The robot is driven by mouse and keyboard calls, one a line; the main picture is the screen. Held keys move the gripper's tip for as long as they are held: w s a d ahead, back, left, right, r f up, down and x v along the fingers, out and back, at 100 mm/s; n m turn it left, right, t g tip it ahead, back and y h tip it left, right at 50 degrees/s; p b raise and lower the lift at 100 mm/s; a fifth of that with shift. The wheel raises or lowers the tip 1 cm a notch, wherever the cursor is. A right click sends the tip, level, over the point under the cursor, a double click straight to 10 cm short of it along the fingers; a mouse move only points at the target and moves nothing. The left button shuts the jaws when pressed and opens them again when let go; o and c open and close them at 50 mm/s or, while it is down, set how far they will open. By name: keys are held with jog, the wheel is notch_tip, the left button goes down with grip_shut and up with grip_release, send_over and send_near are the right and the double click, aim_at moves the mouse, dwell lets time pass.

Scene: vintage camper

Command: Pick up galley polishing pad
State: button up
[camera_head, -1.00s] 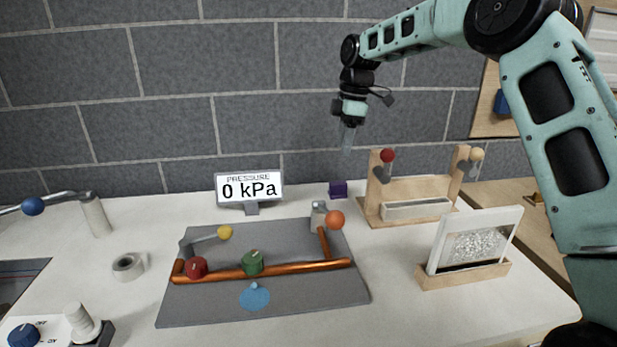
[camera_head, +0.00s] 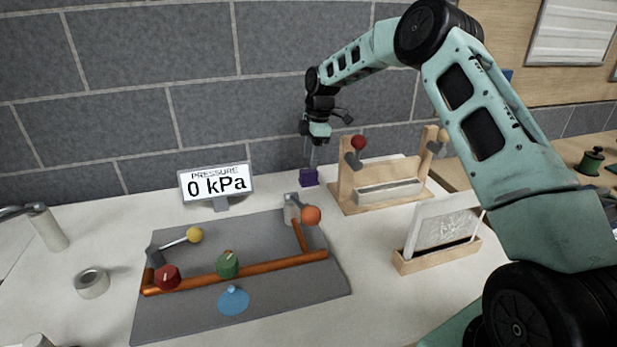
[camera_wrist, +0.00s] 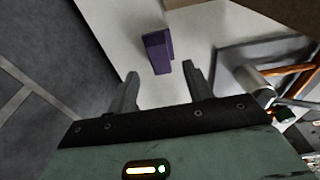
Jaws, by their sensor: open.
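The polishing pad appears to be the small purple block (camera_head: 309,177) on the white counter near the back wall, just left of the wooden stand. In the wrist view the purple block (camera_wrist: 158,52) lies ahead of my gripper (camera_wrist: 160,84), roughly in line with the gap between the two fingers. My gripper (camera_head: 311,155) is open and empty, pointing down just above the block. A small gap seems to separate the fingertips from the block.
A wooden stand (camera_head: 349,200) with red and yellow knobs stands close right of the block. A pressure display (camera_head: 217,184) is to the left. A grey mat (camera_head: 180,325) with copper pipes and valves lies in front. A grey brick wall (camera_head: 130,145) rises behind.

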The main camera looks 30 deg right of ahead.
aim_at(309, 170)
jog(key=shift+w+a+f+p, duration=0.1)
jog(key=shift+f+p, duration=0.2)
jog(key=shift+f, duration=0.65)
jog(key=shift+s+a+f+p, duration=0.15)
jog(key=shift+f+p, duration=0.2)
jog(key=shift+f, duration=0.65)
jog(key=shift+w+a+f+p, duration=0.15)
jog(key=shift+f+p, duration=0.15)
jog(key=shift+f, duration=0.65)
jog(key=c, duration=1.1)
